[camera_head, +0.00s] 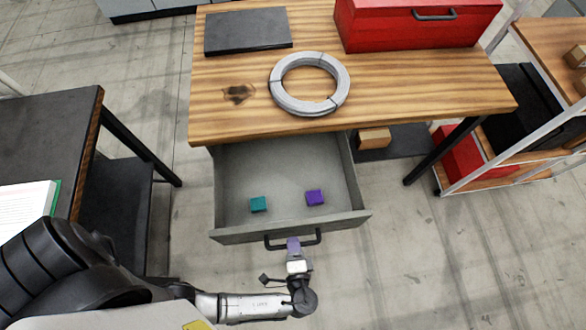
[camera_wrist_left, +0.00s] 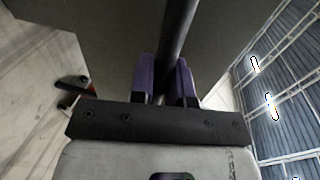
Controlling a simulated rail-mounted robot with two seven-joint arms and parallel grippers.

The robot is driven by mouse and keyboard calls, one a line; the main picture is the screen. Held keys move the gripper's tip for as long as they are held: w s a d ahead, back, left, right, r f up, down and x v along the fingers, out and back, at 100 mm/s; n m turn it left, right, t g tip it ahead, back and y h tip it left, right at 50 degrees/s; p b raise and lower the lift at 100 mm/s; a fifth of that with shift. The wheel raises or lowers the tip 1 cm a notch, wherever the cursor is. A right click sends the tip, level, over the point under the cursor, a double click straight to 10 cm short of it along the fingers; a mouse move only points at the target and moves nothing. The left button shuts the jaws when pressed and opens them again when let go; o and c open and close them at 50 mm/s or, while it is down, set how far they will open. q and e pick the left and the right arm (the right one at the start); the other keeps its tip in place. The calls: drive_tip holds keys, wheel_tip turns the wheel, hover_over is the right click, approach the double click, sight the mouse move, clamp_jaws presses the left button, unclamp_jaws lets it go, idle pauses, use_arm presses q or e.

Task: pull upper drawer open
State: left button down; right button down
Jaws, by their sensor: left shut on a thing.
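The upper drawer (camera_head: 235,170) is a grey drawer under the wooden table. In the head view it stands pulled well out, and its inside shows. A teal block (camera_head: 258,204) and a purple block (camera_head: 315,197) lie on its floor. The dark bar handle (camera_head: 275,243) is on the drawer's front. My left gripper (camera_head: 293,246) is at the handle. In the left wrist view the two purple fingers of my left gripper (camera_wrist_left: 165,80) are on either side of the dark handle bar (camera_wrist_left: 178,30), shut on it. My right gripper is not in view.
The wooden table (camera_head: 400,95) bears a wire coil (camera_head: 342,88), a dark flat slab (camera_head: 248,32) and a red toolbox (camera_head: 385,28). A dark table (camera_head: 50,130) stands at the left and a shelf rack (camera_head: 520,165) at the right. Bare floor (camera_head: 420,270) lies right of the drawer.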

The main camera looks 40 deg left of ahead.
use_arm(q)
drive_tip(key=c, duration=1.1)
unclamp_jaws()
drive_tip(key=v, duration=1.4)
drive_tip(key=shift+b, duration=0.35)
drive_tip(key=shift+a, duration=0.1)
